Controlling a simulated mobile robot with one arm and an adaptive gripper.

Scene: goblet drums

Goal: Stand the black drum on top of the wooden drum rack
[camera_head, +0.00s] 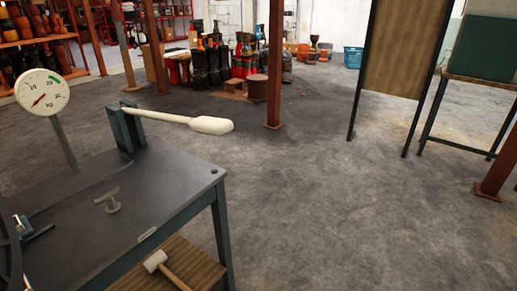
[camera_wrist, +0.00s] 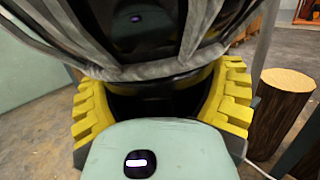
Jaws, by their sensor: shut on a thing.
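In the wrist view the black drum (camera_wrist: 145,25) fills the top of the picture, with grey cords or straps around its wide part. My gripper (camera_wrist: 160,88) has its yellow ridged fingers on both sides of the drum's narrower black part, shut on it. The drum's ends are cut off, so its full tilt cannot be told. In the head view a wooden rack (camera_head: 50,38) with several drums on its shelves stands at the far left, its top out of frame. Neither my gripper nor the held drum shows in the head view.
A dark workbench (camera_head: 150,196) with a dial gauge (camera_head: 42,92) and a pale paddle-like handle (camera_head: 210,125) is at the left front. Rust-red posts (camera_head: 275,70) stand about. Several drums stand at the back. Grey floor is open in the middle.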

